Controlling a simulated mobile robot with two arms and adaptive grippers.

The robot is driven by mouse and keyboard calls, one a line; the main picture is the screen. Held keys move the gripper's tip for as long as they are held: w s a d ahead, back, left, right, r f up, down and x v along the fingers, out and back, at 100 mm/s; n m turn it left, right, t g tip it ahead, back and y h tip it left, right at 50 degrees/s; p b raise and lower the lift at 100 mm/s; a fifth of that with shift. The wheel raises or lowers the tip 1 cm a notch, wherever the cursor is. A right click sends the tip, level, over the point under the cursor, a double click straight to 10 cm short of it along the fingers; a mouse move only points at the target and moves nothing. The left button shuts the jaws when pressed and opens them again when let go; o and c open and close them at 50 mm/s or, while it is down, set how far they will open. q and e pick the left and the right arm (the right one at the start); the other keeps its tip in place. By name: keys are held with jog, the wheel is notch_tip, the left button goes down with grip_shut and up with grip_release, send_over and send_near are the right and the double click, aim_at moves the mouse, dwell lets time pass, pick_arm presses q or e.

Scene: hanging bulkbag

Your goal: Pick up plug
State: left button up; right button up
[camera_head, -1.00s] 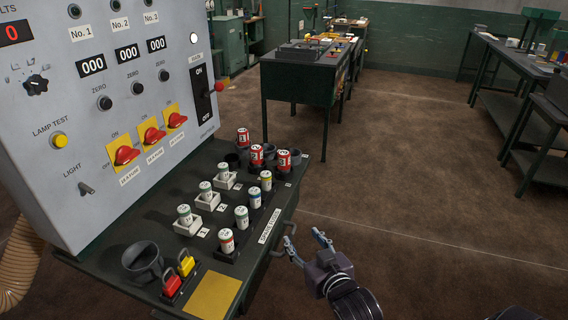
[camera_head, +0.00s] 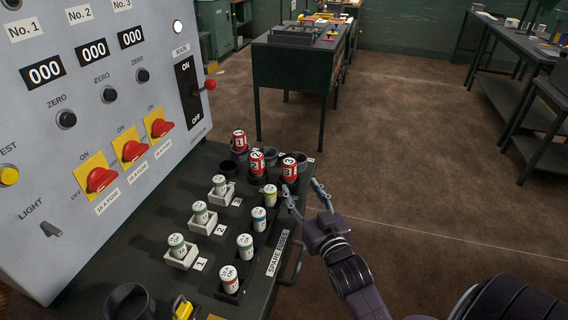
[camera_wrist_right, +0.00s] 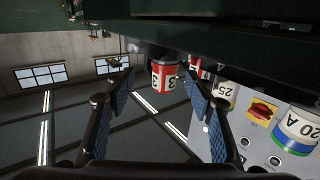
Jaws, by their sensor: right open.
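Three red plugs with white number labels stand at the far end of the dark bench: plug 1 (camera_head: 239,141), plug 2 (camera_head: 257,162) and plug 3 (camera_head: 289,169). My right gripper (camera_head: 304,189) is open and empty, just in front of plug 3 and apart from it. In the right wrist view, the open fingers (camera_wrist_right: 160,92) frame red plug 3 (camera_wrist_right: 164,77), which lies beyond their tips. My left gripper is out of view.
White fuses stand in pale holders (camera_head: 181,256) and in the spare fuse rack (camera_head: 229,291) nearby. Empty dark cups (camera_head: 301,160) sit beside the red plugs. A grey control panel (camera_head: 60,120) rises at left.

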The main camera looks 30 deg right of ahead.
aim_at(292, 178)
jog(key=x, duration=0.1)
jog(key=b+x, duration=0.2)
jog(key=x, duration=0.1)
jog(key=shift+a+r, duration=0.1)
jog(key=shift+a, duration=0.25)
jog(key=b+x, duration=0.1)
jog(key=x, duration=0.1)
jog(key=shift+w, duration=0.85)
jog(key=shift+r, duration=0.1)
jog(key=c, duration=0.9)
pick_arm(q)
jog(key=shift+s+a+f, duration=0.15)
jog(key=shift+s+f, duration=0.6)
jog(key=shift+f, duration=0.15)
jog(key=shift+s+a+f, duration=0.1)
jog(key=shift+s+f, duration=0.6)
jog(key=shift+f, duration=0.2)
pick_arm(e)
grip_shut()
jog(key=shift+r, duration=0.1)
